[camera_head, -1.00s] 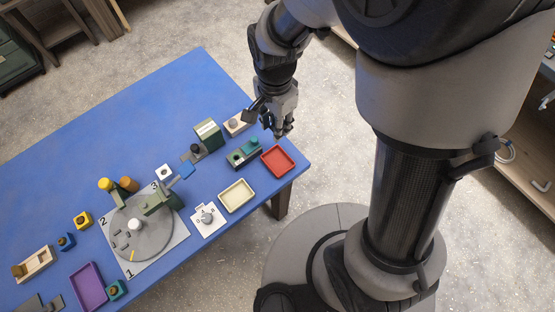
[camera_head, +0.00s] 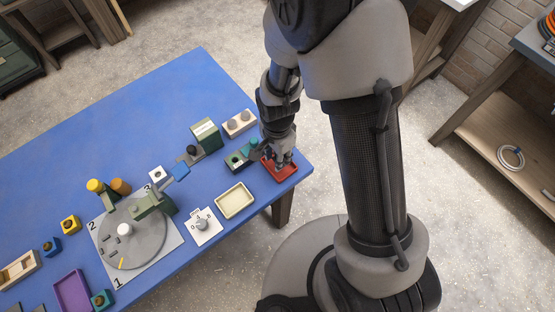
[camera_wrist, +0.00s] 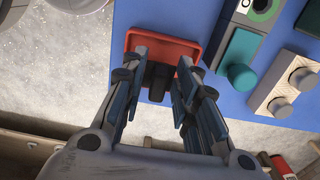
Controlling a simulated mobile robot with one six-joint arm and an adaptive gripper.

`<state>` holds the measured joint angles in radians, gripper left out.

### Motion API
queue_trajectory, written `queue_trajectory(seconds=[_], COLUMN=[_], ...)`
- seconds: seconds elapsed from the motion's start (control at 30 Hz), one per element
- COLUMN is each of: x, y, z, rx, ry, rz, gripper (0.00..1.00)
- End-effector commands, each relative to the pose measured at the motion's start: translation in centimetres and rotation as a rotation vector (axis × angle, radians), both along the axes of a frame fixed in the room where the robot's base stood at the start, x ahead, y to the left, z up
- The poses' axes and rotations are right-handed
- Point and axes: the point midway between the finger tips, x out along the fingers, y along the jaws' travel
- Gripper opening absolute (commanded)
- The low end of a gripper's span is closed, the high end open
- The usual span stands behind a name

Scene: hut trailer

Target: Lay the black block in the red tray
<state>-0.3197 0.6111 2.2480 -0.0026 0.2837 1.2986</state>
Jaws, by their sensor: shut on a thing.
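The red tray (camera_head: 287,174) lies at the right corner of the blue table. It also shows in the wrist view (camera_wrist: 166,42), with its rim beyond my fingers. My gripper (camera_head: 279,162) points down over the tray. In the wrist view my gripper (camera_wrist: 162,62) is shut on the black block (camera_wrist: 158,76), which sits between the two fingers. The block is over or inside the tray; I cannot tell whether it touches the tray floor. The fingers and wrist hide part of the tray and block.
A green box with a teal knob (camera_head: 238,160) stands close left of the tray. A wooden block with grey knobs (camera_head: 238,123) is behind. A cream tray (camera_head: 235,201) lies to the left, with bare blue table between. The table edge is close at the right.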

Motion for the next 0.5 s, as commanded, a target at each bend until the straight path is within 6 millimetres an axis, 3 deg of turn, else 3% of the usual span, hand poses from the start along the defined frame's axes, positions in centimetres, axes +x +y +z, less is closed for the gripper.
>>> queue_trajectory(seconds=[0.03, 0.13, 0.5], x=[0.0, 0.0, 0.0], y=[0.0, 0.0, 0.0], z=[-1.2, -2.5, -2.8], rx=[0.000, -0.001, 0.001], ry=[0.002, 0.001, -0.001], rz=[0.000, 0.000, 0.000], gripper=[0.04, 0.04, 0.04])
